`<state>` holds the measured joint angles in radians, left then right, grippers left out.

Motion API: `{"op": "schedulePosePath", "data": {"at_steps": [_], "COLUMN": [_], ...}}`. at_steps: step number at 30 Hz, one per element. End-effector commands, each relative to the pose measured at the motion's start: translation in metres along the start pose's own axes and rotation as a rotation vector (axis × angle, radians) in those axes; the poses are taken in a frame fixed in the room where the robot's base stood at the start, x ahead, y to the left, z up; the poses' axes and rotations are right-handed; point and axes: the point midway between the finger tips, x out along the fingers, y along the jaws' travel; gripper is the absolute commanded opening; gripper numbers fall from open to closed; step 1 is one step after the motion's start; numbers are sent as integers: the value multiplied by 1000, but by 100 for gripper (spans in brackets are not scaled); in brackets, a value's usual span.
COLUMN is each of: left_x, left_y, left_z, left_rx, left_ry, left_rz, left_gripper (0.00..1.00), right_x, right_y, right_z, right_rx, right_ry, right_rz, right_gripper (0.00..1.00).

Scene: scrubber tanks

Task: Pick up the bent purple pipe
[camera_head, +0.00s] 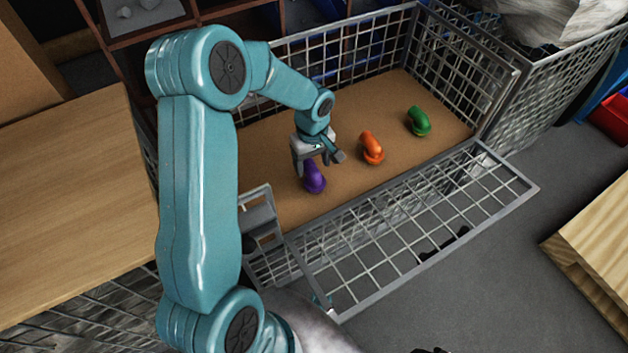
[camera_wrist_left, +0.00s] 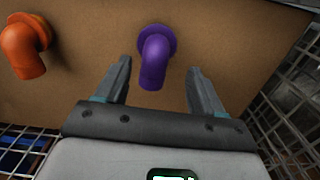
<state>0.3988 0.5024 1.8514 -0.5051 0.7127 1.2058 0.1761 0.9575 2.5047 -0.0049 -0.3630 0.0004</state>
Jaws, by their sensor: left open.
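The bent purple pipe (camera_head: 315,180) stands on the brown board inside a wire cage, nearest my arm of the three pipes. My left gripper (camera_head: 318,168) is at this pipe, partly covering its upper end in the head view. In the left wrist view the purple pipe (camera_wrist_left: 156,58) shows between and just beyond the two open fingertips of my left gripper (camera_wrist_left: 158,72), with clear space on both sides. The fingers do not visibly touch it. My right gripper is not in view.
An orange bent pipe (camera_head: 371,147) and a green one (camera_head: 418,121) stand farther right on the brown board (camera_head: 365,98). Wire mesh walls surround the board, and a mesh panel (camera_head: 420,235) is folded outward in front. A wooden surface (camera_head: 70,190) lies at left.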

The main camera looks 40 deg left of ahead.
Motion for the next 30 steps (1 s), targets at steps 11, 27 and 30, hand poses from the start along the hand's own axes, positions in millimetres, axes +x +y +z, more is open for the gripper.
{"op": "schedulePosePath", "data": {"at_steps": [11,27,30], "left_x": [42,56,56], "left_y": [7,7,7], "left_z": [-1,-2,-3], "left_rx": [2,1,1], "left_ry": [-2,0,0], "left_rz": [-2,1,1], "left_gripper": [68,8,8], "right_x": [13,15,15], "right_y": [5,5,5], "right_z": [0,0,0], "right_rx": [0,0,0], "right_ry": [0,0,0], "right_rz": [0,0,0], "right_gripper": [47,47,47]}}
